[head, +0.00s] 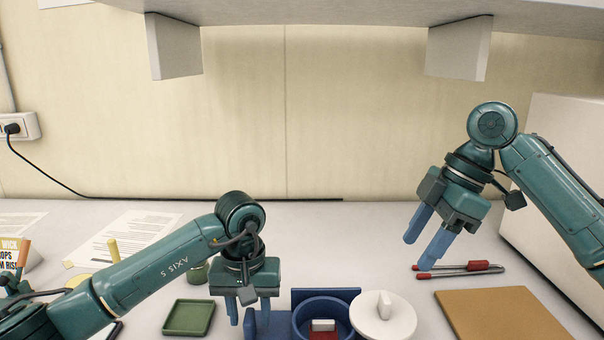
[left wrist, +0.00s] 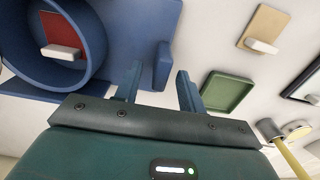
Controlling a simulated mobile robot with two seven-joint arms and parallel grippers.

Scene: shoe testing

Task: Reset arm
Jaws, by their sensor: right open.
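My left gripper (head: 249,314) hangs low over the table, fingers pointing down, between the green tray and the blue round holder. Its fingers also show apart and empty in the left wrist view (left wrist: 158,88), with a blue upright block (left wrist: 162,65) seen beyond the gap. My right gripper (head: 418,253) is raised at the right, tilted down to the left, with its blue fingers apart and nothing between them. It is above the table near the red-handled tool.
The blue round holder (head: 299,325) contains a white block (head: 323,325) over a red pad. A white round lid (head: 395,318), green tray (head: 188,317), brown board (head: 505,315) and red-handled tool (head: 470,267) lie around. A shelf (head: 320,10) overhangs above. The back middle table is clear.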

